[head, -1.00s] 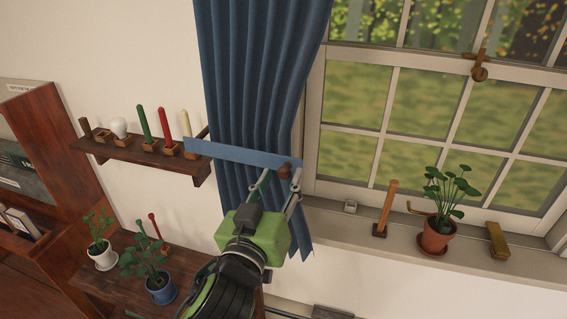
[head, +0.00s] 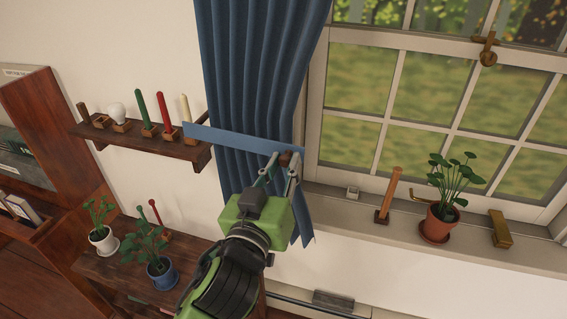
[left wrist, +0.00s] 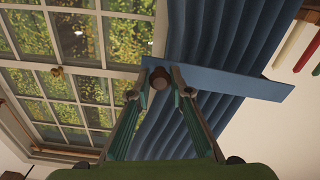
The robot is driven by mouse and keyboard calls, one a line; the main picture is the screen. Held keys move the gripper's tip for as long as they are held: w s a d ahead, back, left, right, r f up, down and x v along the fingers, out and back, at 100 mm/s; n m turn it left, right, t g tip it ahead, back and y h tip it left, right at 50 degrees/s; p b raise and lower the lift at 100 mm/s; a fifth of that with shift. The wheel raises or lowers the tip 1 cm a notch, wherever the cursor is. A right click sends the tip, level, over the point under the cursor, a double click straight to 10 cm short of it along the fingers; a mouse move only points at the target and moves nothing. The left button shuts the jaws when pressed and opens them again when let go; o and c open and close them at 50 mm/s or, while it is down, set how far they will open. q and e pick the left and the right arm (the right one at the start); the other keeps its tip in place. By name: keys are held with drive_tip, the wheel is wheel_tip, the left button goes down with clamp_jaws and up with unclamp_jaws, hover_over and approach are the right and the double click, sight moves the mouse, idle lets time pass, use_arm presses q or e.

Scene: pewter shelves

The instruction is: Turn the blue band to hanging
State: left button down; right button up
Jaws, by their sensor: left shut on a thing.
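The blue band (head: 235,139) is a flat strip in front of the blue curtain. It extends left from a brown knob (head: 285,158), nearly level and sloping slightly down to the right. My left gripper (head: 281,168) is at the band's right end, with its fingers on either side of the knob. In the left wrist view, the left gripper (left wrist: 167,82) closes around the round brown knob (left wrist: 159,77), and the blue band (left wrist: 235,81) runs off to the right behind the fingers. The exact contact is partly hidden. My right gripper does not show.
The blue curtain (head: 257,70) hangs behind the band. A wall shelf (head: 150,144) with colored sticks is close to the band's left end. On the sill to the right are a wooden peg (head: 388,194) and a potted plant (head: 437,222). Plants stand on a low table (head: 125,268).

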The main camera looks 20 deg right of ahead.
use_arm(q)
drive_tip(key=w+a+f+m+b, duration=0.2)
drive_tip(key=f+m, duration=0.2)
drive_tip(key=f, duration=0.3)
drive_tip(key=w+a+f+m+b, duration=0.1)
drive_tip(key=a+f+m+b, duration=0.2)
drive_tip(key=f, duration=0.4)
drive_tip(key=w+a+f+m, duration=0.3)
drive_tip(key=w+a+m, duration=0.2)
drive_tip(key=a, duration=0.2)
drive_tip(key=w+a+f+m, duration=0.3)
drive_tip(key=w+a+m, duration=0.1)
drive_tip(key=a+m, duration=0.1)
drive_tip(key=shift+w+a+f+b, duration=0.3)
drive_tip(key=shift+w+a+b, duration=0.05)
drive_tip(key=shift+a, duration=0.5)
drive_tip(key=c, duration=1.9)
unclamp_jaws()
drive_tip(key=shift+w, duration=0.1)
drive_tip(key=shift+o, duration=0.4)
drive_tip(key=shift+w+f, duration=0.1)
